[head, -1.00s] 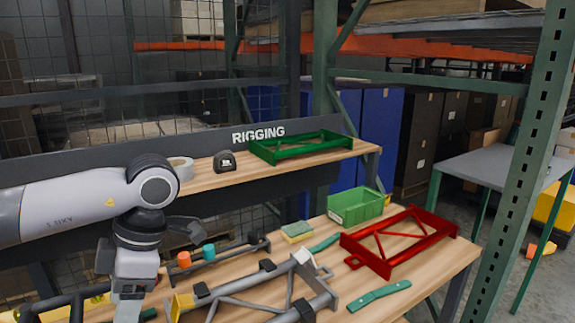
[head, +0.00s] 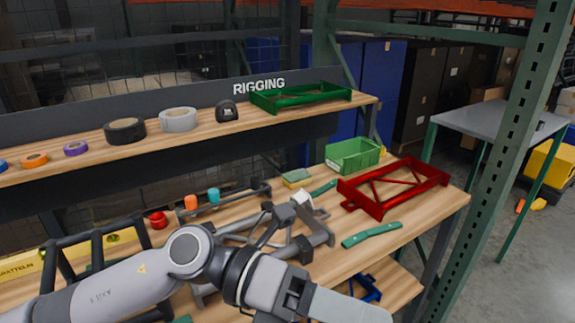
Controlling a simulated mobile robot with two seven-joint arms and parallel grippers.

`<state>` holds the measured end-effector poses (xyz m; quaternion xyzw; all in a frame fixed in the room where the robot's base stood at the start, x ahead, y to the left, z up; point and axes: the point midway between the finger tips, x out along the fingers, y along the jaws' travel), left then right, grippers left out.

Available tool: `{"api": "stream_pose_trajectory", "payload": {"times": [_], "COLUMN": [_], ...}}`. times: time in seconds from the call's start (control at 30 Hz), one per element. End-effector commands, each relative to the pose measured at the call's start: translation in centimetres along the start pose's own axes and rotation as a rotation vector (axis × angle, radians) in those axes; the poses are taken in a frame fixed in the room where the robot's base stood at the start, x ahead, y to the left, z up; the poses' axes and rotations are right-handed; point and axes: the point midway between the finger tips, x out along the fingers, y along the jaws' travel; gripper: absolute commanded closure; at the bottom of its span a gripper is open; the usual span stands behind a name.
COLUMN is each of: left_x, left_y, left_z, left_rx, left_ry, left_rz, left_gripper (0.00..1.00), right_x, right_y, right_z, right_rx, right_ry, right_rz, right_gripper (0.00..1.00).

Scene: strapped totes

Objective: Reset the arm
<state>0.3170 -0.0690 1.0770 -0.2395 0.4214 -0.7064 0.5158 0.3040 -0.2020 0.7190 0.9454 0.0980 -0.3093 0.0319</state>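My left arm comes in from the lower left of the head view. It bends at a round grey joint and runs low across the front of the bench to the bottom edge, where its far end is cut off. I see no gripper fingers on it. My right arm and gripper are not in view. The arm hides part of a grey tubular frame (head: 318,236) and of the wooden bench top (head: 415,222).
A red frame (head: 416,178), green bin (head: 353,155) and green-handled tool (head: 372,235) lie on the bench right of my arm. A yellow level (head: 105,240) lies left. A blue frame (head: 367,288) sits below. The upper shelf holds tape rolls (head: 178,119) and a green frame (head: 300,96).

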Motion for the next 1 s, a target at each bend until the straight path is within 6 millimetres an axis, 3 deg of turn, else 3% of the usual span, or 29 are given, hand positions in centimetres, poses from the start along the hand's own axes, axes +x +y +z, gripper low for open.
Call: {"api": "stream_pose_trajectory", "payload": {"times": [0.1, 0.27, 0.4, 0.53, 0.67, 0.77, 0.9, 1.0], "left_x": [-0.2, -3.6, -8.5, -13.5, -18.1, -21.0, -23.6, -24.4], "left_y": [-2.6, -3.7, -2.0, 1.4, 5.9, 9.5, 13.9, 15.9], "left_z": [3.0, 7.0, 8.9, 8.7, 5.9, 2.2, -5.2, -11.2], "left_rx": [-0.122, -0.326, -0.540, -0.769, -1.018, -1.224, -1.527, -1.743], "left_ry": [-0.272, -0.638, -0.957, -1.247, -1.522, -1.723, -1.983, -2.141], "left_rz": [-0.172, -0.346, -0.453, -0.512, -0.531, -0.515, -0.447, -0.368], "left_gripper": [0.35, 0.35, 0.35, 0.35, 0.35, 0.35, 0.35, 0.35], "right_x": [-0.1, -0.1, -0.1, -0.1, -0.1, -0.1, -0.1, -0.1], "right_y": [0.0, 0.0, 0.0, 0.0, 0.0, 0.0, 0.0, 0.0], "right_z": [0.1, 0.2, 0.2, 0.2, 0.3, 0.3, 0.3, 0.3], "right_rx": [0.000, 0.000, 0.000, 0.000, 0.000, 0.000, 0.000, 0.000], "right_ry": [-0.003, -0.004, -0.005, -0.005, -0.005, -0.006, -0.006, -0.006], "right_rz": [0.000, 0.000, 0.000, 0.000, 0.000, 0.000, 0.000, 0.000], "right_gripper": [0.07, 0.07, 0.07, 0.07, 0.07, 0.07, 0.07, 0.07]}}
